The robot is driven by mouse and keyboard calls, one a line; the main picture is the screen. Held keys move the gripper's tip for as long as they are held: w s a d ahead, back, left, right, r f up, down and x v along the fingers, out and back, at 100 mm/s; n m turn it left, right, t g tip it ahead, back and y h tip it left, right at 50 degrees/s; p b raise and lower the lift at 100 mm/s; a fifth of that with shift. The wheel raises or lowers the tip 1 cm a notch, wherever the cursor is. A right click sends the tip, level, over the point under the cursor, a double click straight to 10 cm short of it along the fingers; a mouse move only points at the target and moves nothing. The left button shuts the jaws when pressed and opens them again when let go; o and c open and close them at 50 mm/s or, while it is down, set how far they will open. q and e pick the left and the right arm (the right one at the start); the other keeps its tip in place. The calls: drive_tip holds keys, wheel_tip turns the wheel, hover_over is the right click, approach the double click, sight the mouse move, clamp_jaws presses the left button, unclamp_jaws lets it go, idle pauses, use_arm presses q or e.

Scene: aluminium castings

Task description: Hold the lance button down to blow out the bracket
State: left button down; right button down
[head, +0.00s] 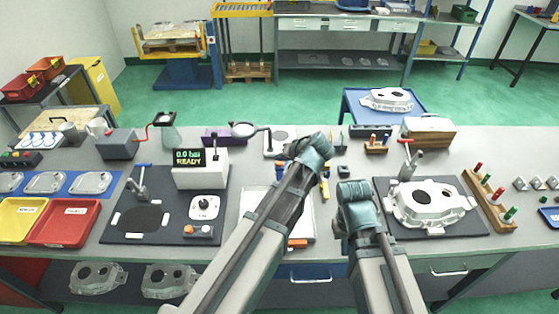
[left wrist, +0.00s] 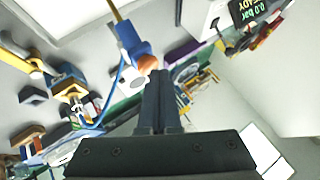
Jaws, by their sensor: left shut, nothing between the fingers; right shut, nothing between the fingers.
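The bracket is probably the pale aluminium casting (head: 431,205) on a dark fixture plate at right in the head view, beside a red-handled clamp (head: 408,158). The lance (left wrist: 131,45) is a blue body with a thin brass tube and a blue hose in the left wrist view. Its orange button (left wrist: 148,63) faces my left gripper (left wrist: 164,74), whose shut, empty fingers show just right of the button; contact cannot be told. In the head view my left gripper (head: 322,142) is over the bench middle, and my arm hides most of the lance. My right gripper (head: 352,187) is shut and empty left of the fixture.
A white box with a display (head: 188,157) reads 0.0 bar READY. A wooden rack of coloured pegs (head: 490,198) stands right of the fixture. Another casting (head: 387,99) sits behind.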

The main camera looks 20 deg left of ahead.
sight(281, 164)
use_arm(q)
drive_tip(key=shift+r+p, duration=0.3)
drive_tip(key=shift+r, duration=0.25)
wheel_tip(281, 164, up, 5)
drive_tip(key=p, duration=0.5)
drive_tip(key=shift+r, duration=0.1)
drive_tip(key=s+d+f+m+g+h+b, duration=0.1)
drive_tip(key=s+d+f+g+h+b, duration=0.1)
drive_tip(key=s+d+f, duration=0.2)
drive_tip(key=s+d+f+m+g+h+b, duration=0.2)
drive_tip(key=s+f, duration=0.4)
drive_tip(key=s, duration=0.5)
drive_tip(key=s+d+f+m+g+h+b, duration=0.1)
drive_tip(key=s+d+f+b, duration=0.3)
drive_tip(key=s, duration=0.4)
drive_tip(key=shift+d+f+m+g+h, duration=0.4)
drive_tip(key=shift+d+f+m+h, duration=0.15)
drive_tip(key=shift+d, duration=0.7)
